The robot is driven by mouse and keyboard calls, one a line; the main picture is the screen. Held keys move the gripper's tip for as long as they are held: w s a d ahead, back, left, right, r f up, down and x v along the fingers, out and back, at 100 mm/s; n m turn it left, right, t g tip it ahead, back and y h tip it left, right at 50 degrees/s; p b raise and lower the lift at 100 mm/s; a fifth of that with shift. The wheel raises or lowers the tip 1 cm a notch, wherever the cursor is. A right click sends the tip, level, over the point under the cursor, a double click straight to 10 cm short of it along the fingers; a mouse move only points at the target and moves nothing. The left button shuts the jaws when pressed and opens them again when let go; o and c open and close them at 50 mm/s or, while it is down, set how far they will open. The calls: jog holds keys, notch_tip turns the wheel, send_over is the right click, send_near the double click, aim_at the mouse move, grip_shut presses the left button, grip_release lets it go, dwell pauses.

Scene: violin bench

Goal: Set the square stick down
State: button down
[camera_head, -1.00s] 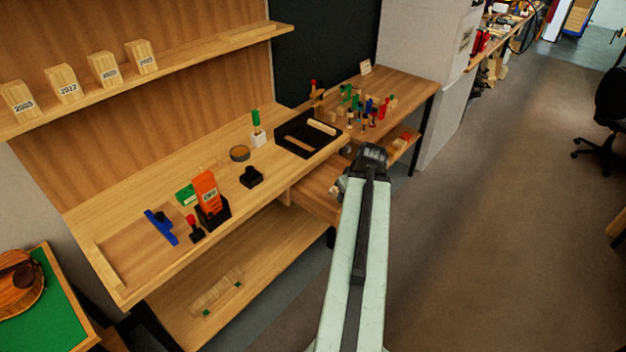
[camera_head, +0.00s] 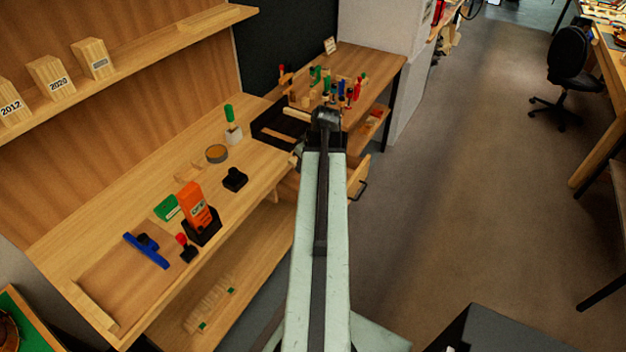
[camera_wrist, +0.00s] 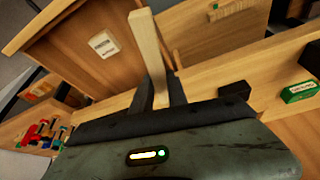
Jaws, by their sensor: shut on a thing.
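A pale, square wooden stick (camera_wrist: 148,50) rises between the black fingers of my gripper (camera_wrist: 158,92) in the wrist view. The gripper is shut on it, and its lower end shows between the fingers. The stick is tilted slightly in that picture, with its upper end free. In the head view my gripper (camera_head: 325,118) is at the far end of my arm, in front of the tool bench.
A black tray (camera_head: 258,134) with a pale wooden piece lies left of my gripper on the bench (camera_head: 130,215). A tool table (camera_head: 370,72) with several coloured handles stands behind. A drawer with a dark handle (camera_head: 361,190) is right of my arm.

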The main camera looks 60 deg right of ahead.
jog(key=w+d+n+y, duration=0.1)
jog(key=w+d+n, duration=0.1)
jog(key=d, duration=0.3)
jog(key=f+b, duration=1.8)
jog(key=shift+s+a+f+b, duration=0.1)
jog(key=shift+s+f+b, duration=0.1)
jog(key=shift+f+b, duration=0.15)
jog(key=shift+r+p, duration=0.25)
jog(key=shift+p, duration=0.05)
jog(key=shift+f, duration=0.2)
jog(key=c, duration=1.3)
grip_release()
